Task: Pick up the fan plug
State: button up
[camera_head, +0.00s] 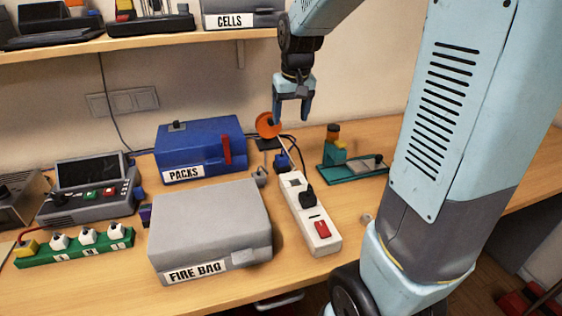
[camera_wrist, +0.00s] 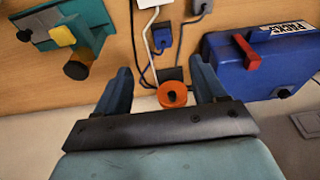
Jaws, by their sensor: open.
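No plug in view has a readable fan label, so I cannot tell which one is the fan plug. A black plug (camera_head: 307,196) sits on the white power strip (camera_head: 320,236). A blue plug (camera_head: 282,162) lies at the strip's far end and also shows in the wrist view (camera_wrist: 163,38). A grey plug (camera_head: 260,176) lies on the table left of the strip. An orange round thing (camera_head: 268,125), possibly the fan, stands behind them. My gripper (camera_head: 291,118) is open and empty, above the table's back; in the wrist view the orange thing (camera_wrist: 172,95) appears between the fingers.
A blue PACKS box (camera_head: 200,145) and a grey FIRE BAG box (camera_head: 210,225) stand left of the strip. A teal stand (camera_head: 345,170) is on the right. Cords (camera_wrist: 133,40) run across the back. A shelf (camera_head: 100,45) hangs at upper left.

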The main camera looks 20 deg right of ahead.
jog(key=w+f, duration=0.3)
jog(key=w, duration=0.1)
send_over(282, 156)
jog(key=shift+g, duration=0.3)
jog(key=f, duration=0.6)
jog(key=s+f, duration=0.1)
jog(key=f, duration=0.2)
jog(key=shift+d+f, duration=0.1)
jog(key=shift+d, duration=0.05)
jog(key=shift+w+a+f, duration=0.1)
jog(key=shift+w+f, duration=0.1)
jog(key=shift+f, duration=1.15)
jog(key=shift+w+a+f, duration=0.1)
jog(key=shift+w+f, duration=0.05)
jog(key=shift+f, duration=1.15)
jog(key=c, duration=1.1)
